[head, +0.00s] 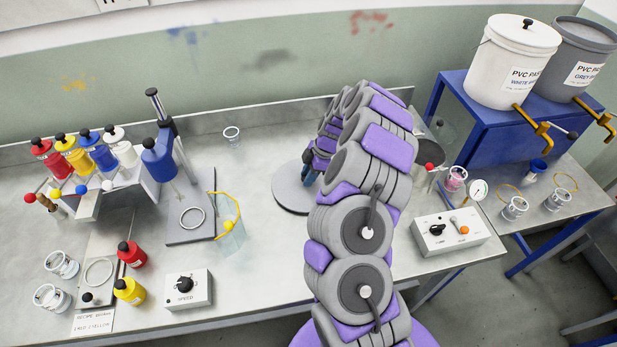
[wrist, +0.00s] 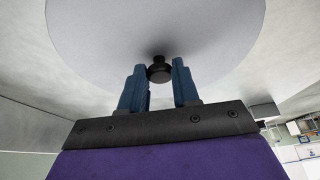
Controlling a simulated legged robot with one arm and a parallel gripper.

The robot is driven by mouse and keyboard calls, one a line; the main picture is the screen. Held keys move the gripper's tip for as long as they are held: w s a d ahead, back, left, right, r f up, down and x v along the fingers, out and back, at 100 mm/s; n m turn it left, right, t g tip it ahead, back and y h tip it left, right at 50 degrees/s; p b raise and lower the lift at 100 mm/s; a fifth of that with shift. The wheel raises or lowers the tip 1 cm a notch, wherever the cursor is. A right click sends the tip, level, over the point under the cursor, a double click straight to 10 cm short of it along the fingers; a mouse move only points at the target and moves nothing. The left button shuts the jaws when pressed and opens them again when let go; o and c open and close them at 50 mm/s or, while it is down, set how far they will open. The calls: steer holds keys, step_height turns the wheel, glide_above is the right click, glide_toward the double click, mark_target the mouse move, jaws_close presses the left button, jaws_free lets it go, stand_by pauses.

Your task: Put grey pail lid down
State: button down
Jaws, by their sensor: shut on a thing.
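The grey pail lid (head: 290,194) is a flat grey disc at the middle of the bench in the head view, low over or on the bench top; I cannot tell whether it touches. It also fills the top of the wrist view (wrist: 155,30). My gripper (head: 309,176) is shut on the lid's black knob (wrist: 159,73), with a blue finger on each side. The arm hides part of the lid's right side in the head view. The grey pail (head: 577,52) stands at the back right with its top open.
The white pail (head: 509,62), with its lid on, stands beside the grey pail on a blue stand (head: 480,115). A control box (head: 449,234) is at right. Bare bench lies in front of the lid.

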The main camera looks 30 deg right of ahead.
steer(key=shift+a+f, duration=0.25)
steer(key=shift+f, duration=0.15)
steer(key=shift+a+r, duration=0.15)
steer(key=shift+a, duration=0.35)
